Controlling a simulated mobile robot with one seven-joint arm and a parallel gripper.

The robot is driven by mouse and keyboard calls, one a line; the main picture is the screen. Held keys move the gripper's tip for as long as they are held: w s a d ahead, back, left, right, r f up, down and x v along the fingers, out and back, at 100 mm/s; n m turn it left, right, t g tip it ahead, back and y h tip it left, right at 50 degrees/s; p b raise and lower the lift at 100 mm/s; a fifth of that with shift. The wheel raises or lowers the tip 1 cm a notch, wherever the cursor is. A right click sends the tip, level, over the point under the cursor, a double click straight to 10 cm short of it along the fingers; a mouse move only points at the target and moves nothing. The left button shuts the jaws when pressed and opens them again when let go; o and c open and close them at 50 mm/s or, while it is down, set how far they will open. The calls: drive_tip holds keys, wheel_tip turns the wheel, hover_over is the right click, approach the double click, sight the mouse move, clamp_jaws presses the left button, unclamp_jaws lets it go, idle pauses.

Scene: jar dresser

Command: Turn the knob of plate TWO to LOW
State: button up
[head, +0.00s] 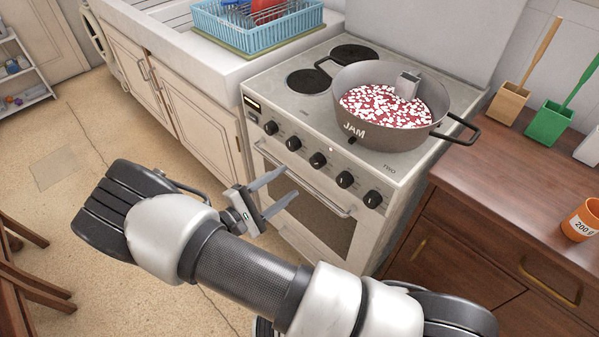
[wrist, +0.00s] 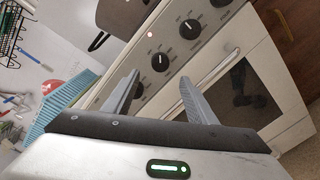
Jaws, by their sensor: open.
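The white stove (head: 300,110) carries a row of several black knobs with white pointer marks on its front panel. The middle knob (head: 318,160) and the far right knob (head: 373,199) show clearly. Lettering that seems to read TWO is on the stove top near its right front corner. My gripper (head: 290,183) is open and empty, in front of the panel below the knobs. In the wrist view a knob (wrist: 160,62) sits between and beyond the fingertips.
A large pan marked JAM (head: 352,128) covers the right of the stove top, its handle sticking out. The oven handle (head: 322,195) runs below the knobs, close to my fingers. A wooden counter (head: 500,180) stands right, a sink cabinet (head: 185,100) left.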

drive_tip(key=v, duration=0.7)
drive_tip(key=shift+s, duration=0.2)
drive_tip(key=shift+a, duration=0.1)
